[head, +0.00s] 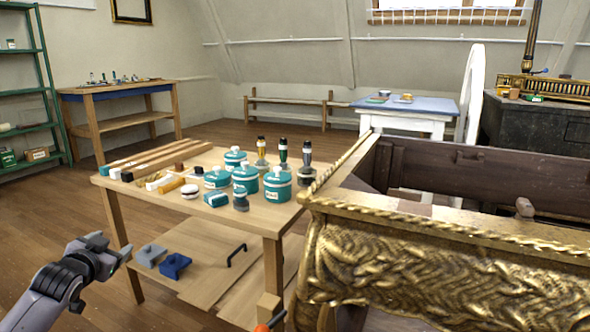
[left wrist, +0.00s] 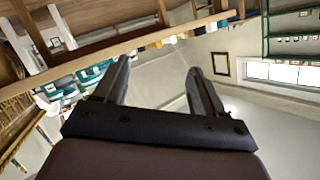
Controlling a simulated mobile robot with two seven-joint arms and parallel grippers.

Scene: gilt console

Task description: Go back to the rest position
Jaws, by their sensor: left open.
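My left gripper (head: 112,250) is at the lower left of the head view, in front of and to the left of the wooden worktable (head: 262,218). It is apart from the table and everything on it. In the left wrist view its two fingers (left wrist: 158,65) stand apart with nothing between them; the wall and ceiling show through the gap. My right gripper is not in view.
Teal jars (head: 277,185), bottles and wood strips (head: 158,158) crowd the tabletop. The gilt console (head: 450,265) fills the right. Bare floor (head: 50,215) is open at left.

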